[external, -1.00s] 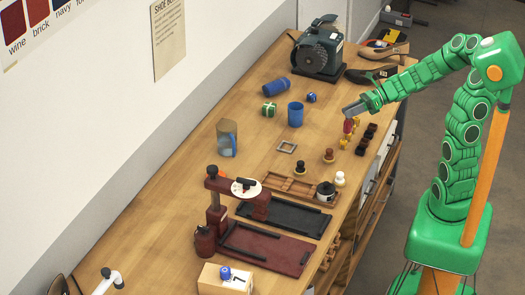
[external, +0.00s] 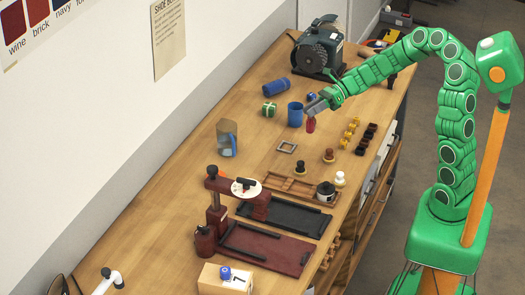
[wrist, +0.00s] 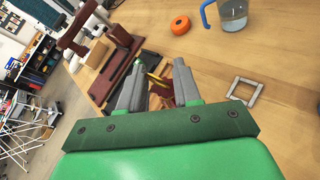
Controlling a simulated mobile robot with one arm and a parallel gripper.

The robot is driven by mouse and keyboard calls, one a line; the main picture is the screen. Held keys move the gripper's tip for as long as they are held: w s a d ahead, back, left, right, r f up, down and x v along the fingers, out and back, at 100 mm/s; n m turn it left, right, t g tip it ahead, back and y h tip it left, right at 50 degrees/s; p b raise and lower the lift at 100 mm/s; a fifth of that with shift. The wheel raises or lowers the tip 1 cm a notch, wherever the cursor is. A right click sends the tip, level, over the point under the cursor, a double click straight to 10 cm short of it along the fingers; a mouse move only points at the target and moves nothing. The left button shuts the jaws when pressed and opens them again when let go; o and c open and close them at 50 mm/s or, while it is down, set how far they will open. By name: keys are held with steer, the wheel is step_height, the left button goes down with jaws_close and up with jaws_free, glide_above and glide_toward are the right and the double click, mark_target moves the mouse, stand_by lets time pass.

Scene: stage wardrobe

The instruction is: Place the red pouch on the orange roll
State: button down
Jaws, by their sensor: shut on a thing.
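The red pouch (external: 310,125) hangs from my gripper (external: 316,106) in the external view, above the wooden bench. In the wrist view my gripper (wrist: 160,68) is shut on the pouch (wrist: 155,102), which shows only partly between the fingers. The orange roll (wrist: 180,25) lies flat on the bench in the wrist view, beyond the fingertips and left of the clear pitcher. It is apart from my gripper and the pouch. In the external view I cannot make out the roll clearly; the dark red press stands around that area.
The pitcher (external: 227,139) with a blue handle, a blue cup (external: 295,114) and a square grey frame (external: 287,147) stand near my gripper. The dark red press (external: 218,195) rises at the front. Yellow pieces (external: 349,131) are to the right. Bare bench lies between frame and pitcher.

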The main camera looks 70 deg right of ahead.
steer(key=w+a+r+n+g+y, duration=0.1)
steer(key=w+a+n+g, duration=0.1)
steer(key=w+a, duration=0.65)
steer(key=w+a+r+n+g+y, duration=0.1)
steer(key=w+a, duration=0.3)
steer(key=a, duration=0.9)
steer(key=shift+w+a+f, duration=0.4)
steer(key=shift+w+f, duration=1.75)
steer(key=shift+w, duration=0.05)
steer(key=shift+w+a+f, duration=0.45)
steer(key=shift+w+f, duration=1.65)
steer(key=shift+w, duration=0.15)
steer(key=shift+w+a+f, duration=0.4)
steer(key=shift+w+f, duration=1.75)
steer(key=shift+w, duration=0.05)
steer(key=shift+f, duration=0.15)
steer(key=c, duration=0.8)
jaws_free()
